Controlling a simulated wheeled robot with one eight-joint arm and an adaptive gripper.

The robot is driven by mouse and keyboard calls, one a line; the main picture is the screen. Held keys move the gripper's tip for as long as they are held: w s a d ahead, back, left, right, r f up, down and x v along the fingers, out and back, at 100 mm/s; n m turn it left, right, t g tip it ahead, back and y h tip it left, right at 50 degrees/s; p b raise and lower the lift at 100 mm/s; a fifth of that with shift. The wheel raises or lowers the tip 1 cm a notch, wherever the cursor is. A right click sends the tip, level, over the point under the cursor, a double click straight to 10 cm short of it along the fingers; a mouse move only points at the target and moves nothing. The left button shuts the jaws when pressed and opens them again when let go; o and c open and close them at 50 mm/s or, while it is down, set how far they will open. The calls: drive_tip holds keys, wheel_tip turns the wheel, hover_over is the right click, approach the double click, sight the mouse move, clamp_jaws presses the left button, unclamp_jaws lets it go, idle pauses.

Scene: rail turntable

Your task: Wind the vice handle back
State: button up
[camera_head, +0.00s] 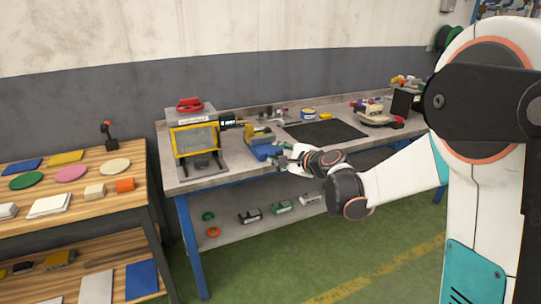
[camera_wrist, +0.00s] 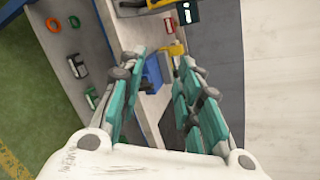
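The blue vice (camera_head: 264,151) is at the front edge of the grey workbench, left of my gripper in the head view. In the wrist view the vice (camera_wrist: 152,72) shows as a blue body between and beyond my fingers. My gripper (camera_head: 283,161) is just right of the vice, at the bench's front edge. In the wrist view my gripper (camera_wrist: 163,65) has its two teal-padded fingers apart, with nothing held between them. I cannot make out the vice handle clearly; it is small or hidden by the fingers. Contact cannot be told.
The workbench (camera_head: 235,178) carries a yellow-framed machine (camera_head: 196,138) at its left, a yellow-grey tool (camera_head: 258,133) behind the vice and a black mat (camera_head: 325,132). Its lower shelf (camera_head: 240,232) holds several clamps and rings. A wooden table (camera_head: 75,215) stands left. The green floor is clear in front.

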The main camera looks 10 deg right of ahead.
drive_tip(key=w+d+f+m+t+h, duration=0.1)
drive_tip(key=w+d+f+m+t, duration=0.1)
drive_tip(key=w+d+f+m, duration=0.35)
drive_tip(key=w+d+f+m+t+h, duration=0.1)
drive_tip(key=w+d+f+m+t, duration=0.1)
drive_tip(key=w+f+m, duration=0.55)
drive_tip(key=shift+a+f+b+x, duration=0.1)
drive_tip(key=shift+f+b+x, duration=0.45)
drive_tip(key=shift+x, duration=1.45)
drive_tip(key=shift+a+f+b+x, duration=0.15)
drive_tip(key=shift+b+x, duration=0.75)
drive_tip(key=shift+x, duration=1.15)
drive_tip(key=shift+a+f+b+x, duration=0.1)
drive_tip(key=shift+f+b+x, duration=0.45)
drive_tip(key=shift+x, duration=1.45)
drive_tip(key=shift+s+r, duration=0.15)
drive_tip(key=shift+r, duration=0.05)
clamp_jaws()
